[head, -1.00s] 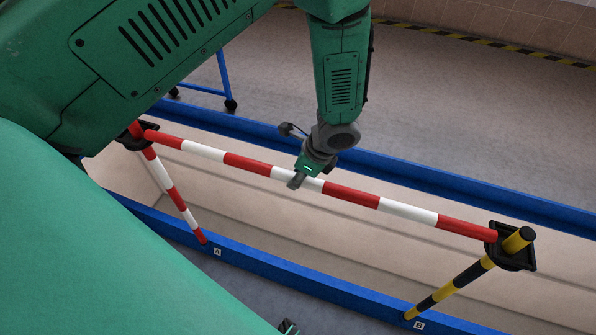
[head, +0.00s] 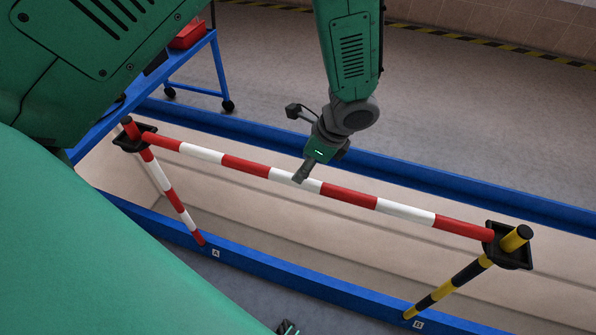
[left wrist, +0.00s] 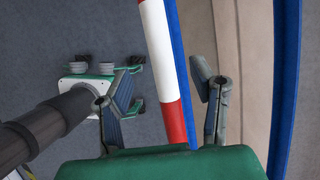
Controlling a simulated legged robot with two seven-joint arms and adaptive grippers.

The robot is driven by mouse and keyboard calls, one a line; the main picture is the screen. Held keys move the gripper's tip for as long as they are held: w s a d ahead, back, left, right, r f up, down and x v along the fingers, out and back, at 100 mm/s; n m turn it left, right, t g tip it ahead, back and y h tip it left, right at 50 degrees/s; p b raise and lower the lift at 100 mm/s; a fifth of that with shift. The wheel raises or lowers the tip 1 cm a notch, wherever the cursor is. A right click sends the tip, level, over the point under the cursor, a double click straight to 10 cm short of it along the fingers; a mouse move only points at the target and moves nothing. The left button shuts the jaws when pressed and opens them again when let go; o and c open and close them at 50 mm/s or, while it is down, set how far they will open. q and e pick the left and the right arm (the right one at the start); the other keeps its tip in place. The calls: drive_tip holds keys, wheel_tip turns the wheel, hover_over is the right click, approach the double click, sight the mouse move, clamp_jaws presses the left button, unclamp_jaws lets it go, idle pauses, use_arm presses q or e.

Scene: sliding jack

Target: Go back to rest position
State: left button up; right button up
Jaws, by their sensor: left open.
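My left gripper (head: 301,174) is open in the head view, and its fingers overlap the middle of a red-and-white striped bar (head: 350,196). In the left wrist view my gripper's two fingers (left wrist: 168,85) stand apart, with the bar (left wrist: 155,40) seen in the gap between them. I cannot tell whether the fingers touch the bar. The bar spans from a red-and-white post (head: 171,190) at the left to a yellow-and-black post (head: 462,283) at the right, each with a black bracket near its top.
A blue rail (head: 430,178) runs behind the bar, and another blue rail (head: 290,276) with labels A and B runs in front. A blue wheeled cart (head: 207,70) with a red bin (head: 189,33) stands at the upper left. The floor behind is clear.

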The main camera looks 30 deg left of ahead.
use_arm(q)
drive_tip(key=v, duration=0.6)
drive_tip(key=s+f+n+g+h, duration=0.1)
drive_tip(key=s+f+n+h, duration=0.55)
drive_tip(key=s+f, duration=0.8)
drive_tip(key=s+a+f+n+t+y, duration=0.1)
drive_tip(key=s+a+f+n, duration=0.1)
drive_tip(key=s+a+n, duration=0.3)
drive_tip(key=s+a+f+n+t+y, duration=0.1)
drive_tip(key=s+a+f+n, duration=0.1)
drive_tip(key=s+n, duration=0.4)
wheel_tip(320, 180, down, 7)
drive_tip(key=w+d+m+b, duration=0.1)
drive_tip(key=w+m+b, duration=0.1)
drive_tip(key=b, duration=0.7)
drive_tip(key=shift+d+m+t, duration=0.25)
drive_tip(key=shift+m+t, duration=0.05)
drive_tip(key=shift+m, duration=0.05)
drive_tip(key=shift+a+f, duration=0.1)
drive_tip(key=shift+f, duration=0.05)
